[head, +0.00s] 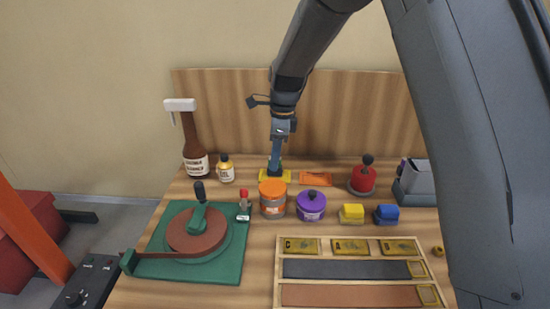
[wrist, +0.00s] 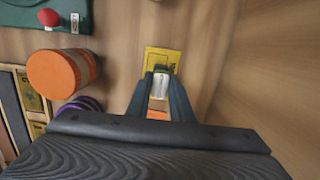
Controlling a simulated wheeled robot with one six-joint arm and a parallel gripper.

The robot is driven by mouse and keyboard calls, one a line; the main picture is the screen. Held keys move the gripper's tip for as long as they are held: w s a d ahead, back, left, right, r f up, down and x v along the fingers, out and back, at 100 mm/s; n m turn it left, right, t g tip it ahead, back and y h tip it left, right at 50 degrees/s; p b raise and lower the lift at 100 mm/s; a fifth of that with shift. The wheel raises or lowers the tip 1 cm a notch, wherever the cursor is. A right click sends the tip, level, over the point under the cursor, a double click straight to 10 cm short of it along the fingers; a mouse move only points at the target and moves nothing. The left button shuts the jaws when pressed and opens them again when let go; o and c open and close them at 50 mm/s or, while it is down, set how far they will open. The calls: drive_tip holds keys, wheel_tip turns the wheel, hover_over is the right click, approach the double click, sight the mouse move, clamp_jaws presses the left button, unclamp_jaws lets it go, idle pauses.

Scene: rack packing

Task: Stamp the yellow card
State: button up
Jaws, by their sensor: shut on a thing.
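The yellow card (head: 291,177) lies flat at the back of the table. It also shows in the wrist view (wrist: 152,56). My gripper (head: 276,160) points down over the card. The stamp is over the near part of the card. I cannot tell whether its base touches the card. My fingers and the stamp hide part of the card.
An orange card (head: 316,179) lies to the right. An orange tin (head: 272,198) and a purple pot (head: 311,205) stand in front. A wooden back panel (head: 350,110) rises close behind.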

drive_tip(key=shift+f, duration=0.35)
idle(0.7)
drive_tip(key=shift+r+p, duration=2.6)
drive_tip(key=shift+r, duration=0.95)
